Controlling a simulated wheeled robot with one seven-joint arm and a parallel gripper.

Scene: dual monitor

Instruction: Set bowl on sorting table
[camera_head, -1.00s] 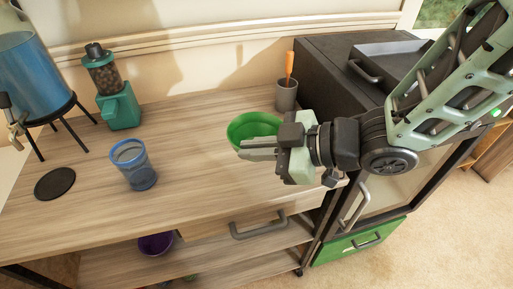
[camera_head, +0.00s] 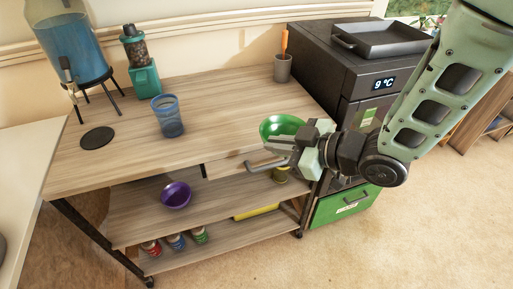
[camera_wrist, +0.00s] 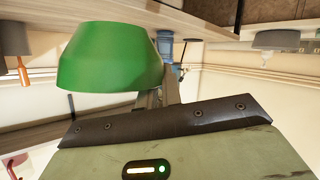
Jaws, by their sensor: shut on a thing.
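A green bowl (camera_head: 281,126) is in my gripper (camera_head: 284,146), at the front right edge of the wooden cart's top (camera_head: 215,125). In the wrist view the green bowl (camera_wrist: 110,60) fills the upper left, with its side toward the camera. My gripper is shut on the bowl's near side. The fingers are partly hidden by the bowl and the gripper body. I cannot tell from the views which surface is the sorting table; a pale tabletop (camera_head: 25,165) shows at the far left.
The cart carries a blue cup (camera_head: 168,117), a black disc (camera_head: 97,138), a teal grinder (camera_head: 142,70), a water dispenser (camera_head: 65,42) and a grey pot (camera_head: 283,68). A purple bowl (camera_head: 176,195) sits on its middle shelf. A black fridge (camera_head: 345,75) stands right; floor in front is clear.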

